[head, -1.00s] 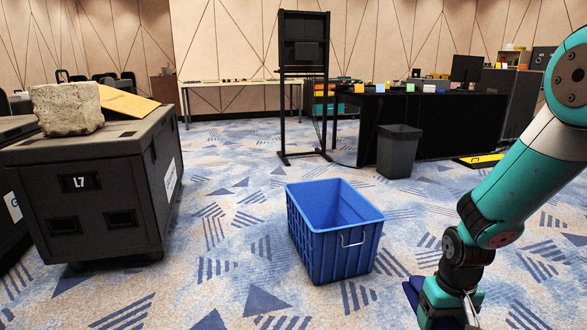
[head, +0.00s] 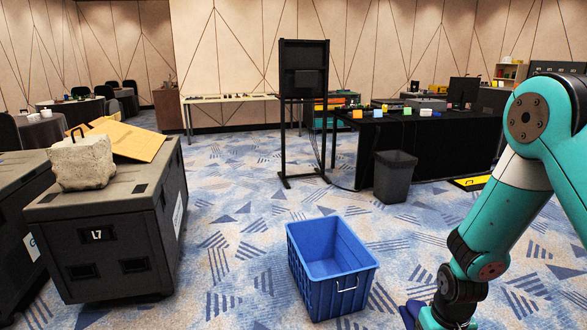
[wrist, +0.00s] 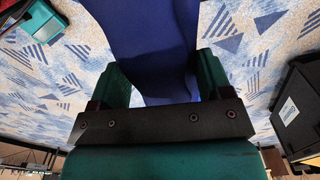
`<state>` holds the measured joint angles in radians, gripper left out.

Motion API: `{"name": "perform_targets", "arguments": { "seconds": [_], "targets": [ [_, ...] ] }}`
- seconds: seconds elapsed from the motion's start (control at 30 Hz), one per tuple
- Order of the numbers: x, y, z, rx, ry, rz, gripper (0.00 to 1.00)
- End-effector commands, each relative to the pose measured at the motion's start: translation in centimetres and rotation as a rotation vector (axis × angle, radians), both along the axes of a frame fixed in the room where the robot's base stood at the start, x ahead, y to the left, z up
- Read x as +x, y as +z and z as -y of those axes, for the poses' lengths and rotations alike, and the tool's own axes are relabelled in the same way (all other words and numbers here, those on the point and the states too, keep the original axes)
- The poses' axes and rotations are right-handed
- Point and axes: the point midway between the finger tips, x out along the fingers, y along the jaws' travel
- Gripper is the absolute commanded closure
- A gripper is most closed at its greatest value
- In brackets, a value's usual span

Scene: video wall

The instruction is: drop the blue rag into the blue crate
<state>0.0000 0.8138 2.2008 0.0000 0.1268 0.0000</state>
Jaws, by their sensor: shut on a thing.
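The blue crate (head: 336,296) is an open-topped plastic box with a metal handle, standing on the carpet in the lower middle of the head view. Its visible inside looks empty. My gripper (head: 437,319) is at the bottom edge of the head view, to the right of the crate and apart from it. The blue rag (head: 410,313) hangs at the gripper, partly cut off by the picture edge. In the wrist view, the dark blue rag (wrist: 155,40) lies between the two teal fingers, which are shut on it. The crate cannot be made out in the wrist view.
A black case (head: 103,270) marked L7 stands left of the crate, with a stone block (head: 80,165) and a tan board (head: 125,138) on it. A grey bin (head: 394,177) and a black-draped table (head: 440,145) stand behind. Carpet around the crate is clear.

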Motion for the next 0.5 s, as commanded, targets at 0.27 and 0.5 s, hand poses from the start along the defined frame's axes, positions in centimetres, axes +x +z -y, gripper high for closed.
{"name": "perform_targets", "arguments": {
  "seconds": [0.27, 0.5],
  "targets": [
    [-0.4, 3.9, 0.0, 0.000, 0.000, -0.001, 0.54],
    [-0.4, 3.8, 0.0, 0.000, 0.000, 0.000, 0.54]
  ]
}}
